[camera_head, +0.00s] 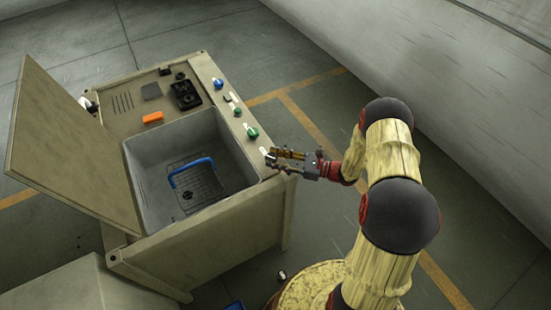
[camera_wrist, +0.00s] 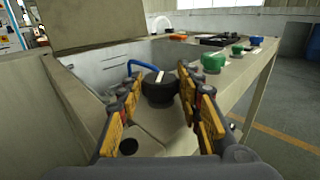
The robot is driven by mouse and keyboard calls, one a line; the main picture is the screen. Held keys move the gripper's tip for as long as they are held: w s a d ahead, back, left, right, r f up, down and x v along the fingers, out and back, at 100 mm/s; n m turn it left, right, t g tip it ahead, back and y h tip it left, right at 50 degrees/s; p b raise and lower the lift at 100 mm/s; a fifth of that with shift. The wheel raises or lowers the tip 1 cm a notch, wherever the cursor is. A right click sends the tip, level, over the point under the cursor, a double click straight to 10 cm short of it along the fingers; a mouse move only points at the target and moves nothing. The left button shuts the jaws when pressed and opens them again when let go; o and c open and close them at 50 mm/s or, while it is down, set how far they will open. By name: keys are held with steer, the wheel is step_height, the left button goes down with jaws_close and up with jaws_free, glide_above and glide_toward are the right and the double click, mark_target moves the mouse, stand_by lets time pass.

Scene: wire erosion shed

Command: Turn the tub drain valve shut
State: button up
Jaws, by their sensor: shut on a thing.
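The tub (camera_head: 150,160) is a grey sunken basin in a beige cabinet. In the wrist view a round black knob (camera_wrist: 158,92) with a pale bar across its top sits at the near end of the row of controls beside the tub; I take it for the drain valve. My gripper (camera_head: 274,161) is at the cabinet's right edge in the head view, shut on this knob. In the wrist view my gripper (camera_wrist: 165,92) has a finger on each side of it. The fingers hide most of the knob in the head view.
Green knobs (camera_head: 252,132) and a blue knob (camera_head: 218,84) line the same edge. A blue handle (camera_head: 190,166) stands in the tub. An orange block (camera_head: 153,117) lies on the top. A raised lid (camera_head: 55,150) stands left.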

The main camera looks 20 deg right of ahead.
steer(key=m+t+h, duration=0.1)
steer(key=m+t+h+p, duration=0.2)
steer(key=t, duration=0.1)
steer(key=shift+s+a+r+h, duration=0.1)
steer(key=shift+s+a+h, duration=0.15)
steer(key=shift+a+h, duration=0.05)
steer(key=m+t+h, duration=0.2)
steer(key=m+h, duration=0.1)
steer(key=h, duration=0.1)
steer(key=shift+a+p, duration=0.15)
steer(key=shift+p, duration=0.15)
steer(key=shift+m+t+h, duration=0.4)
steer(key=shift+m+h, duration=0.1)
steer(key=shift+h, duration=0.3)
steer(key=o, duration=1.1)
steer(key=shift+o, duration=0.3)
